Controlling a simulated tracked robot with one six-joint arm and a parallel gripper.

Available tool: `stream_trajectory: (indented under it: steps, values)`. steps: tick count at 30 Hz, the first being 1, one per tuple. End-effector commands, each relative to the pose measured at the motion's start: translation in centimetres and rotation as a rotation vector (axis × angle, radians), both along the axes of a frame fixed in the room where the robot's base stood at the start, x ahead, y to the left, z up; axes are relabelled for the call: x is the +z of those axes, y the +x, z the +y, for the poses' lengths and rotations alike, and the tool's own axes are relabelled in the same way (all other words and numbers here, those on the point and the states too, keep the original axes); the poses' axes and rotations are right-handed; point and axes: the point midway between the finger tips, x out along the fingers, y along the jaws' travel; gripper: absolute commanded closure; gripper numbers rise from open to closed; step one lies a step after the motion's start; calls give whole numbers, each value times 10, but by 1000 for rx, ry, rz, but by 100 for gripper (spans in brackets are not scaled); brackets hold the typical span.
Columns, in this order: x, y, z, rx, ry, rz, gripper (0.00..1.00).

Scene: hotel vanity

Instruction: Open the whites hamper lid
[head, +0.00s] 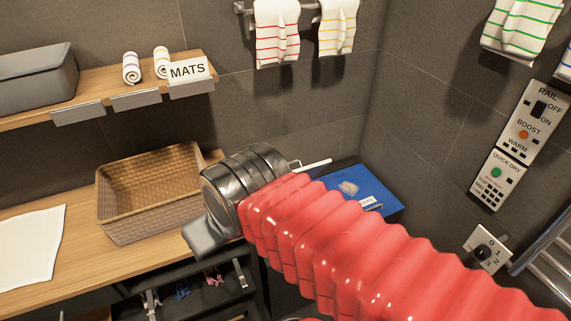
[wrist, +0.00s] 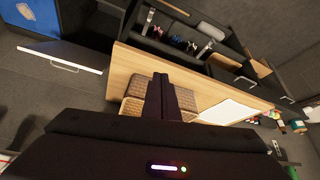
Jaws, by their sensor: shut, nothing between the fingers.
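A blue box-like unit (head: 385,196), probably the hamper, stands in the back corner right of the counter. Its blue top carries a small white label (head: 369,202), too small to read, and a greyish patch. A pale strip and a small handle (head: 295,164) show beside it, partly behind my wrist. In the wrist view, blue shows at the upper left, near a pale edge with a bar handle (wrist: 65,64). I cannot tell how the lid stands. My gripper (head: 203,238) is shut and empty, above the counter, left of and apart from the blue unit; its fingers show centrally (wrist: 160,98).
A wicker basket (head: 120,218) and white cloth (head: 30,245) lie on the wooden counter (head: 75,280). An open black compartment (head: 208,292) sits below. A shelf with a MATS sign (head: 188,70) hangs above. Switch panels (head: 515,130) and a towel rail (head: 545,255) are at right.

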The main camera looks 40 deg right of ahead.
Motion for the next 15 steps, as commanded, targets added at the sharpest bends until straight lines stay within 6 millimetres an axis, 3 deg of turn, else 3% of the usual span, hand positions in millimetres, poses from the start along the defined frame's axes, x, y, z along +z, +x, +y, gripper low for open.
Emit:
stream_trajectory:
  steps: [7, 11, 15]
  values:
    - [0, 9, -10, -55, 2, -13, 100]
    - [-3, 30, -37, -181, 6, -46, 100]
    - [-7, 61, -77, -376, 21, -114, 100]
